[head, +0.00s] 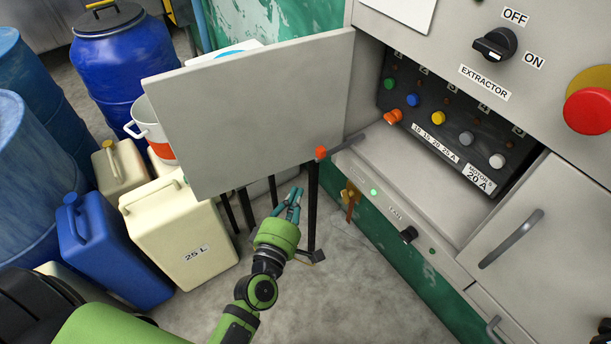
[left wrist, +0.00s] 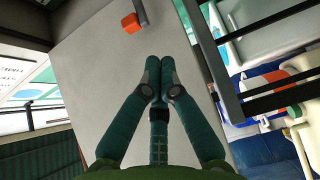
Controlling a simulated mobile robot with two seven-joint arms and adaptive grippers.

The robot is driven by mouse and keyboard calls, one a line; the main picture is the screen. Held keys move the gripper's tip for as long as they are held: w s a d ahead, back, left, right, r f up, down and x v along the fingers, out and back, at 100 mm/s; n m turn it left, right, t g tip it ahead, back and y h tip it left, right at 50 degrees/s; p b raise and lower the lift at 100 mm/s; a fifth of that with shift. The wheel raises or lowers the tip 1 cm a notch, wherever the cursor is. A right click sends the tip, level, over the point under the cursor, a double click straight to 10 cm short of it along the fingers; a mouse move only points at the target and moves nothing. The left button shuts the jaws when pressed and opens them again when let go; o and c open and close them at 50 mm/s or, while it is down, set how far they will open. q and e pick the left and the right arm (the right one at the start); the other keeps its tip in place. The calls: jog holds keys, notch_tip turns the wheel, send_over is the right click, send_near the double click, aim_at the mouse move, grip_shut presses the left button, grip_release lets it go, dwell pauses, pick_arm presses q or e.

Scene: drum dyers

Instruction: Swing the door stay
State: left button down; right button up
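The door stay (head: 345,146) is a short dark grey rod with an orange end (head: 320,153), beside the lower right corner of the open grey door panel (head: 255,110). In the left wrist view the orange end (left wrist: 130,23) and part of the rod (left wrist: 140,10) show at the top, past the fingertips. My left gripper (head: 295,196) is below the orange end in the head view, apart from it. Its teal fingertips (left wrist: 159,68) are together with nothing visible between them. The door panel (left wrist: 100,75) lies behind the fingers. My right gripper is not in view.
The grey cabinet has a recess with coloured knobs (head: 438,118) and an orange piece (head: 393,117). A handled door (head: 540,245) is at right, beside a red button (head: 588,110). Jerrycans (head: 180,235) and blue drums (head: 120,65) crowd the left. Floor (head: 350,290) is clear below.

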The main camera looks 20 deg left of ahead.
pick_arm(q)
jog(key=p, duration=0.1)
send_near(311, 150)
jog(key=w, duration=0.6)
jog(key=shift+f, duration=0.15)
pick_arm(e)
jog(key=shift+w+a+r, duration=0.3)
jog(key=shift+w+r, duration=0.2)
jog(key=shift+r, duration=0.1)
pick_arm(q)
jog(key=shift+s+d, duration=0.1)
jog(key=shift+d, duration=0.05)
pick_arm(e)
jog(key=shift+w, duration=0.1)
